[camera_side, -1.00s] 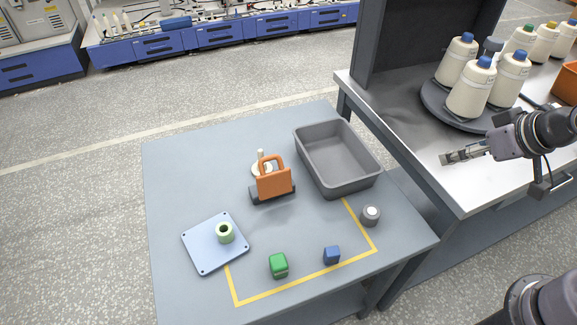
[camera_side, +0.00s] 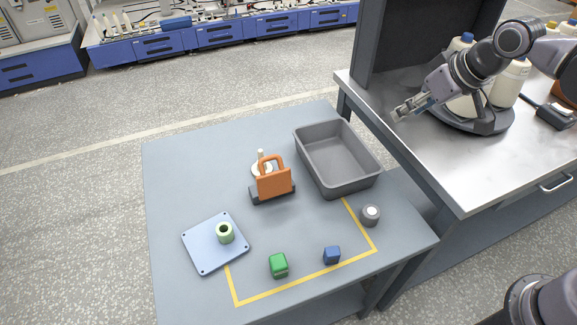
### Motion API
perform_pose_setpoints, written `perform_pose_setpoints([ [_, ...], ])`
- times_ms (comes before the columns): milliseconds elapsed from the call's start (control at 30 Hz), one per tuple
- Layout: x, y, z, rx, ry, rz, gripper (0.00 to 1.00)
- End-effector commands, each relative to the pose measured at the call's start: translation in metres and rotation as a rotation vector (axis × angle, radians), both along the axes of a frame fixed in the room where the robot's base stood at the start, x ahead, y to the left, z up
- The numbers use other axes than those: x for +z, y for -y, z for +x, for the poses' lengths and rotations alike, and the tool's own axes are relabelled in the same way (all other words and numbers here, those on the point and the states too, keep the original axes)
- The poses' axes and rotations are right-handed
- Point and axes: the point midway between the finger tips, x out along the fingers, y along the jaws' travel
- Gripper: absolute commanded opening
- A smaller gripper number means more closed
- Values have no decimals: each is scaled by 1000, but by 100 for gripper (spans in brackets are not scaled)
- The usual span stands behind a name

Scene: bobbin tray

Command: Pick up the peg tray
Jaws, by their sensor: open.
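A dark round tray (camera_side: 462,126) stands on the steel bench at the right and carries several cream bobbins (camera_side: 512,82) with blue caps. It looks like the peg tray; any pegs are hidden under the bobbins. My arm crosses in front of the tray and hides much of its load. My gripper (camera_side: 399,113) is open and empty, above the bench to the left of the tray, apart from it, pointing left and down.
A dark upright panel (camera_side: 402,45) stands behind the gripper. A dark device (camera_side: 553,116) lies right of the tray. The lower table holds a grey bin (camera_side: 350,180), an orange handled object (camera_side: 275,184), a pale blue plate (camera_side: 207,258) and small blocks. The bench front is clear.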

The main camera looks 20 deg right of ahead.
Motion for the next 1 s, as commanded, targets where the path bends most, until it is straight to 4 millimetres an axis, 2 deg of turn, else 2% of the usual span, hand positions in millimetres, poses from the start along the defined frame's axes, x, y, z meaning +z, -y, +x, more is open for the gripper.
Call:
perform_pose_setpoints([
  [33,1,-10,15,17,-7,0,43],
  [267,-6,-58,73,77,-44,-6,43],
  [467,-27,-106,117,128,-76,-14,43],
  [600,-50,-143,144,164,-98,-22,43],
  [800,-91,-196,172,212,-127,-32,43],
  [1000,-123,-229,184,242,-146,-41,43],
])
